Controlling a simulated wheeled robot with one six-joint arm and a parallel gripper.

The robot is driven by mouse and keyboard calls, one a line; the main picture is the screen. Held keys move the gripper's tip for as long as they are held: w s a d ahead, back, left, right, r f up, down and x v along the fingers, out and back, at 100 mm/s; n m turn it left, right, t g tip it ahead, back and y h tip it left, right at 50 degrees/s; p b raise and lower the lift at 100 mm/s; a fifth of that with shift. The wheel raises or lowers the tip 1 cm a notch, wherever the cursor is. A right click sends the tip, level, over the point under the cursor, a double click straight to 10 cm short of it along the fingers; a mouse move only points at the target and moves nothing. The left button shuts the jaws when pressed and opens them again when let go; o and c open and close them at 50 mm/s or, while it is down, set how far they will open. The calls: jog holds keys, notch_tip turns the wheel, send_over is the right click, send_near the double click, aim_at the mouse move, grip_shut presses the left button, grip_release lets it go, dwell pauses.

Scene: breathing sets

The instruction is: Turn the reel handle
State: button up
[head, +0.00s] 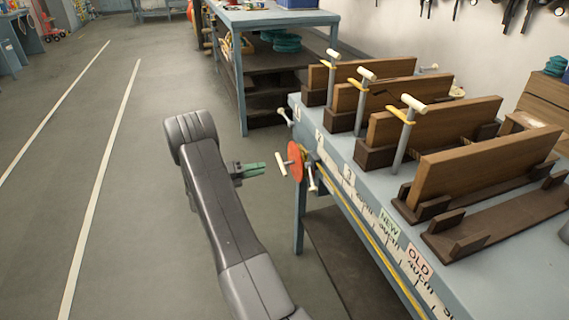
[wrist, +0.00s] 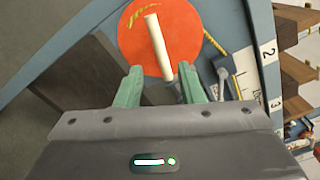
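The reel is an orange-red disc (head: 296,161) mounted at the edge of the blue workbench (head: 352,151). Its cream, rod-shaped handle (head: 281,163) sticks out from the disc's face toward my gripper. My gripper (head: 262,168) has green fingers and stands just left of the handle, apart from the disc. In the wrist view the disc (wrist: 160,35) is straight ahead, with the handle (wrist: 158,47) slanting across it. The handle's lower end shows between the two spread fingertips (wrist: 160,80). My gripper is open and holds nothing.
Several wooden boards (head: 490,160) stand in holders on the bench, with cream-topped pumps (head: 405,130) beside them. Grey levers with pale knobs (head: 312,180) flank the reel. A shelf unit (head: 270,70) stands behind. The floor (head: 120,200) at left is clear.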

aim_at(284, 164)
jog(key=x, duration=1)
jog(key=shift+c, duration=0.2)
